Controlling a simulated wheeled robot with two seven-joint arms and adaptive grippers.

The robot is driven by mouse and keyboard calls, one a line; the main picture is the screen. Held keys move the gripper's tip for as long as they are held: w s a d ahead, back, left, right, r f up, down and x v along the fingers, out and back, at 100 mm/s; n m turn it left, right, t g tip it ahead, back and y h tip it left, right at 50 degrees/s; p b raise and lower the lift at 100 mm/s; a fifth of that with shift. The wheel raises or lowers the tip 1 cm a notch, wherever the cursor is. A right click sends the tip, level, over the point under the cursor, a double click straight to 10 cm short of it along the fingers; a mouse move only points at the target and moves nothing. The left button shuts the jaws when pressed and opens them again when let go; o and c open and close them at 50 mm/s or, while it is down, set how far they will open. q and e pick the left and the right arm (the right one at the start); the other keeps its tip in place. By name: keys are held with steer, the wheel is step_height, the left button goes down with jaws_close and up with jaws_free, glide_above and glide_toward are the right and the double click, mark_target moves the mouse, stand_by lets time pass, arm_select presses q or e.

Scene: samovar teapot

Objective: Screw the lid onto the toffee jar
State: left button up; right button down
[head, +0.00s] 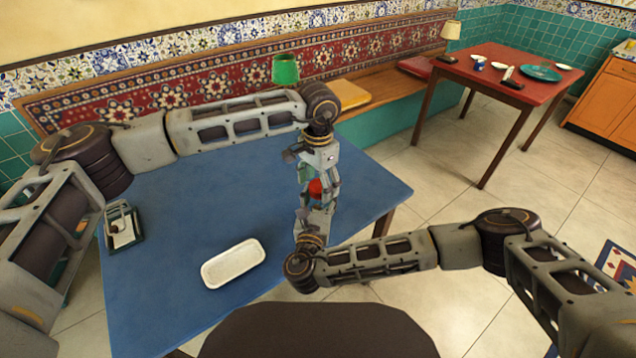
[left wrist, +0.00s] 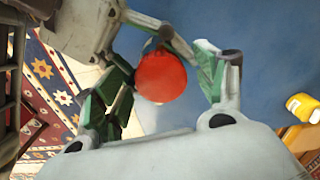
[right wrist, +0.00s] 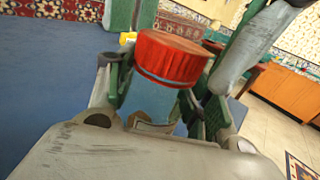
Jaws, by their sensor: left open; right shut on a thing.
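The red lid (head: 315,188) sits on top of the toffee jar (right wrist: 150,101), whose pale bluish body shows in the right wrist view below the lid (right wrist: 170,58). I cannot tell how tightly the lid is seated. My right gripper (head: 316,210) is shut on the jar from the near side and holds it upright or nearly so. My left gripper (head: 318,172) is open just above, pointing down. In the left wrist view its fingers stand on both sides of the round lid (left wrist: 161,77), apart from it. The jar body is mostly hidden in the head view.
A white tray (head: 233,263) lies on the blue table (head: 180,200). A small dark-edged holder (head: 122,230) is at the table's left. A green lamp (head: 285,70) stands at the back. A red table (head: 490,70) with dishes is far right. The blue table's middle is clear.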

arm_select(q)
steer(key=shift+r, duration=2.15)
steer(key=shift+c, duration=0.4)
